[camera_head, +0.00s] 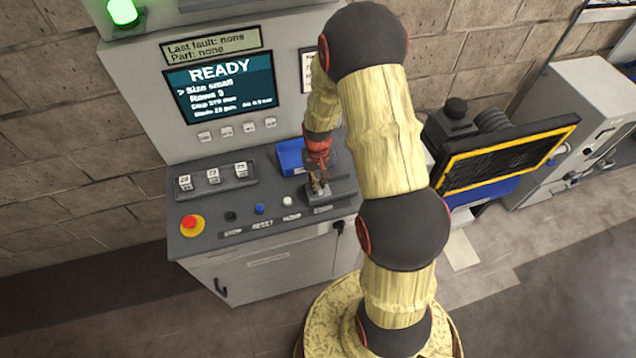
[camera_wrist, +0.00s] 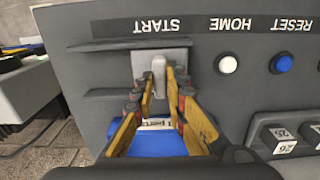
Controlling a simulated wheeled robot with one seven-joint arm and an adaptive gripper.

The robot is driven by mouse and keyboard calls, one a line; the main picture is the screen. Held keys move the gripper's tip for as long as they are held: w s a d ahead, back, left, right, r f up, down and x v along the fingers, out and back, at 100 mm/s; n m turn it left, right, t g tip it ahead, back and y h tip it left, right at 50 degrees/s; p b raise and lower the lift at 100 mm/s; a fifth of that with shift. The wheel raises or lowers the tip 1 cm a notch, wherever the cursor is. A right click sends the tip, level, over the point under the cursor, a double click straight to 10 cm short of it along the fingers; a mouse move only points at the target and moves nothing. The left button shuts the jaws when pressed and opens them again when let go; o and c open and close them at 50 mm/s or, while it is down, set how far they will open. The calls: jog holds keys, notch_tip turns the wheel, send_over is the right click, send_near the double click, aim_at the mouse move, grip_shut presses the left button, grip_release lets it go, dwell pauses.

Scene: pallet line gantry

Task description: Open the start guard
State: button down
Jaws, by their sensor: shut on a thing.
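The start guard (camera_wrist: 143,60) is a light grey plate with a raised tab, beside the START label in the wrist view. My gripper (camera_wrist: 160,82) has its two yellow fingers on either side of the tab, closed on it. In the head view my gripper (camera_head: 319,186) reaches down to the right end of the console, over the guard's place. My own arm and fingers hide most of the guard there. I cannot tell whether the guard has lifted, and no start button shows.
The console (camera_head: 200,248) has a white HOME button (camera_wrist: 228,64), a blue RESET button (camera_wrist: 282,63) and a red emergency stop (camera_head: 190,222). A blue tray (camera_head: 290,157) sits behind my gripper. The screen (camera_head: 222,88) reads READY. A yellow-framed panel (camera_head: 510,152) stands at right.

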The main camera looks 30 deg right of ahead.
dwell(0.5)
jog(key=d, duration=0.2)
jog(key=s+d, duration=0.1)
jog(key=d, duration=0.2)
jog(key=s+d+b, duration=0.1)
jog(key=d, duration=0.1)
jog(key=shift+d, duration=0.2)
jog(key=c, duration=1.8)
grip_release()
jog(key=shift+r, duration=0.1)
notch_tip(320, 180, up, 12)
